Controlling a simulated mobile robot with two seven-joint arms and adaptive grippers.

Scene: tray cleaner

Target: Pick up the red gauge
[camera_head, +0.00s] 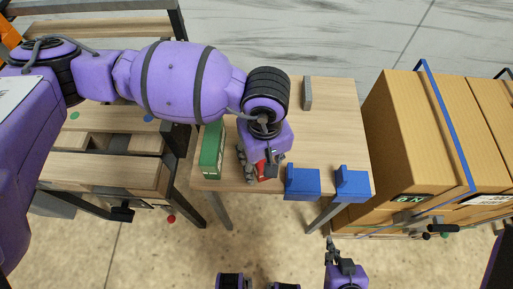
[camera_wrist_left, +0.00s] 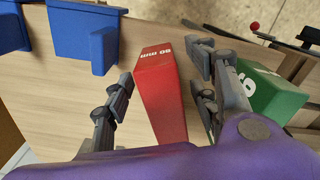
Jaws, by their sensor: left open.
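The red gauge (camera_head: 261,168) is a block on the wooden table, mostly hidden under my left gripper in the head view. The left wrist view shows it clearly as a red tapered block (camera_wrist_left: 161,98) with "80 mm" on its end face. The left gripper also shows over the table's front part in the head view (camera_head: 263,174). My right gripper (camera_head: 335,255) is at the bottom of the head view, away from the table; its jaw state is unclear.
A green block (camera_head: 212,150) stands close to the left gripper's left. Two blue holders (camera_head: 302,182) (camera_head: 352,184) sit at the table's front right edge. A grey bar (camera_head: 307,92) lies at the back. Cardboard boxes (camera_head: 415,130) stand right of the table.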

